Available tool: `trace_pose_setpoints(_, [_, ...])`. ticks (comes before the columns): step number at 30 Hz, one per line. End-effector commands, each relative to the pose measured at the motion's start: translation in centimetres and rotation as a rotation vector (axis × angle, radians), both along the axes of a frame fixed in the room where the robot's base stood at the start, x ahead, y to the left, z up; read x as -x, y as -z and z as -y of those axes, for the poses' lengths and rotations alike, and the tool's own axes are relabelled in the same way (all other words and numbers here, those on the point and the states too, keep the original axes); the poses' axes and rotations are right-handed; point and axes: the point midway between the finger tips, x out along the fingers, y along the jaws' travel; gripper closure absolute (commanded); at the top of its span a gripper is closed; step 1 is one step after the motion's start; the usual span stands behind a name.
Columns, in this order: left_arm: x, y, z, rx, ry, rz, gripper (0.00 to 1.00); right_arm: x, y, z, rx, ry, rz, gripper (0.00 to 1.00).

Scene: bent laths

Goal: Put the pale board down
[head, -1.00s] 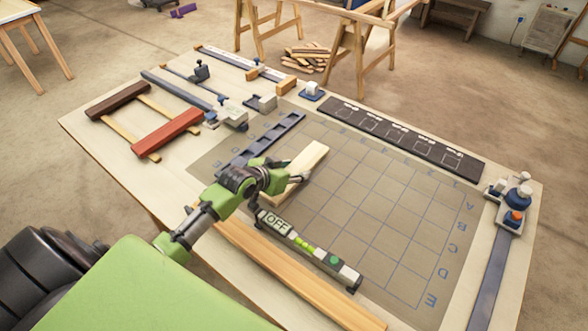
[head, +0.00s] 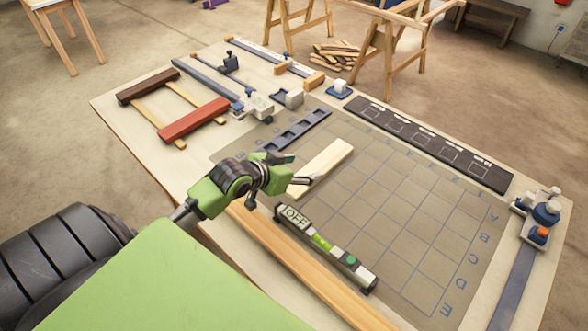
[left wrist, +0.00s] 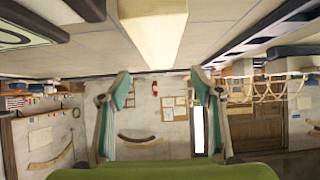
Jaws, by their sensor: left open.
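The pale board (head: 325,167) lies on the grey gridded mat (head: 390,215), near its upper left part. It also shows at the top of the left wrist view (left wrist: 152,35), which looks upside down. My left gripper (head: 297,169) is open and empty, just off the board's near end. In the left wrist view the two green-padded fingers (left wrist: 163,88) stand wide apart with nothing between them. My right gripper is in neither view.
A level-like bar marked OFF (head: 325,247) and a long wooden lath (head: 300,262) lie near the front edge. A dark slotted rack (head: 298,130) lies behind the gripper. Red (head: 193,120) and brown (head: 148,87) boards rest at left. The mat's right side is clear.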

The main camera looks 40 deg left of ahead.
Motion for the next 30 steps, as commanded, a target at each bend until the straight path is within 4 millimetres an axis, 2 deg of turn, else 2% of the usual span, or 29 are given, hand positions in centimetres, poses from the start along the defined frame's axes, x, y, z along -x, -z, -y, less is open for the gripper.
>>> trace_pose_setpoints(3, [1.6, -1.0, -0.2, 0.0, 0.0, -0.002, 0.41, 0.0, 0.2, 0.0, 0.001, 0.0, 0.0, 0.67])
trace_pose_setpoints(9, [2.8, -1.9, -0.3, 0.001, 0.001, 0.0, 0.41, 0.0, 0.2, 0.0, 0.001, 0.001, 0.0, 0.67])
trace_pose_setpoints(26, [2.9, -2.1, -0.4, 0.001, 0.0, 0.0, 0.41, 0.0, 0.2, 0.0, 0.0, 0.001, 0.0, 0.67])
trace_pose_setpoints(30, [2.8, -3.7, -0.4, 0.001, 0.001, 0.0, 0.41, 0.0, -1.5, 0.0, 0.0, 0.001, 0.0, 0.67])
